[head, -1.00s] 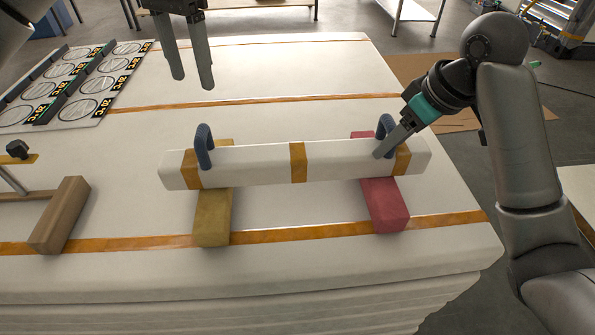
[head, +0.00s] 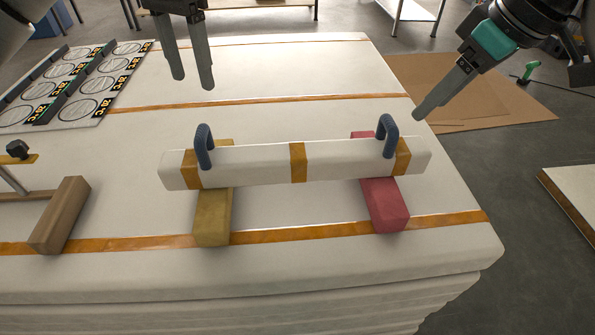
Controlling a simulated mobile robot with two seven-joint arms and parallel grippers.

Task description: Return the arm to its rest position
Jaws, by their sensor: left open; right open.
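My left gripper (head: 190,82) points down over the far left part of the table, open and empty. My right gripper (head: 420,114) is at the table's right edge, up and to the right of the beam, open and empty; its fingers overlap in this view. A white beam (head: 250,163) with orange bands lies across a yellow block (head: 213,219) and a red block (head: 385,206). It has a blue left handle (head: 203,147) and a blue right handle (head: 389,136). Neither gripper touches the beam.
The white layered table (head: 270,75) has clear room behind the beam. A panel with printed circles (head: 70,85) lies at the far left. A wooden block (head: 60,215) with a dark-knobbed rod is at the left. Cardboard (head: 480,95) lies on the floor at the right.

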